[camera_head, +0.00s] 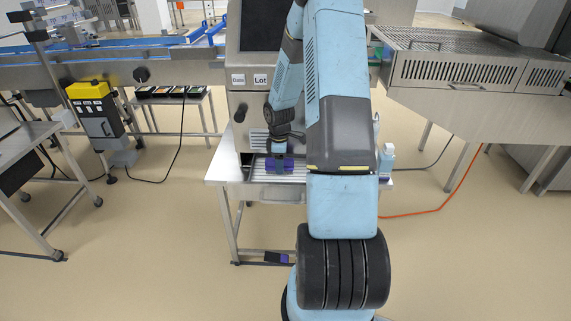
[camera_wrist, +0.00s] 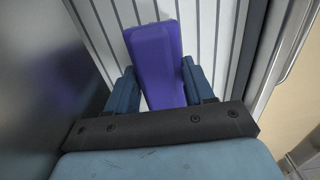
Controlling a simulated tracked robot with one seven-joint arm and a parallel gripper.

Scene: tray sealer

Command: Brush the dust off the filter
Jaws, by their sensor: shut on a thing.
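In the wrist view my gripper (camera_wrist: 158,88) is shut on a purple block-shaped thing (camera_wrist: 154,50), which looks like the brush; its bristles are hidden. The purple thing lies over a pale slatted panel (camera_wrist: 207,35), which looks like the filter. I cannot tell whether the bristles touch the slats. Any dust is too small to see.
The machine's screen (camera_head: 263,25) and its "Date" and "Lot" labels (camera_head: 249,79) are above the panel. A metal table (camera_head: 221,172) bears the machine. A white bottle (camera_head: 387,160) stands at right, partly beside my arm. A dark metal wall (camera_wrist: 40,80) is close at left of my gripper.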

